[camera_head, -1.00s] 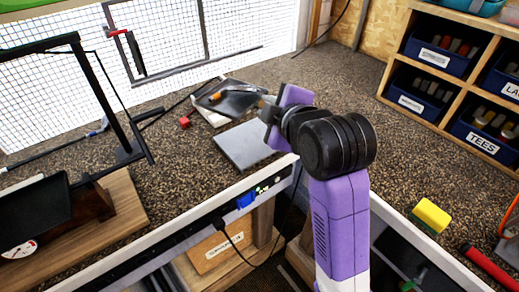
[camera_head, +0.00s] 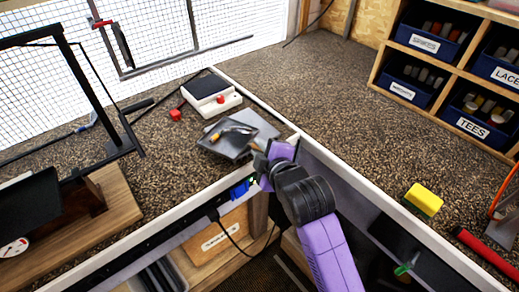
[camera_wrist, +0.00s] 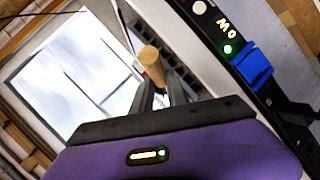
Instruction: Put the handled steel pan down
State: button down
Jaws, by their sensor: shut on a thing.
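The steel pan (camera_head: 222,142) is a shallow grey tray over the bench near its front edge. An orange-and-dark tool (camera_head: 236,130) appears to lie in it. My gripper (camera_head: 262,149) is at the pan's right side, shut on its handle. In the wrist view, a round wooden end (camera_wrist: 152,58) shows at my gripper's fingers (camera_wrist: 160,95); the pan itself cannot be made out there. I cannot tell whether the pan touches the surface beneath it.
A flat grey plate (camera_head: 258,124) lies just behind the pan, partly covered by it. A black frame stand (camera_head: 125,150) is at left. The speckled bench (camera_head: 310,85) is clear at back right.

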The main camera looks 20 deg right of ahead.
jog(key=shift+f, duration=0.1)
jog(key=c, duration=1.3)
grip_release()
jog(key=shift+f, duration=0.1)
jog(key=shift+s, duration=0.1)
jog(key=v, duration=1.2)
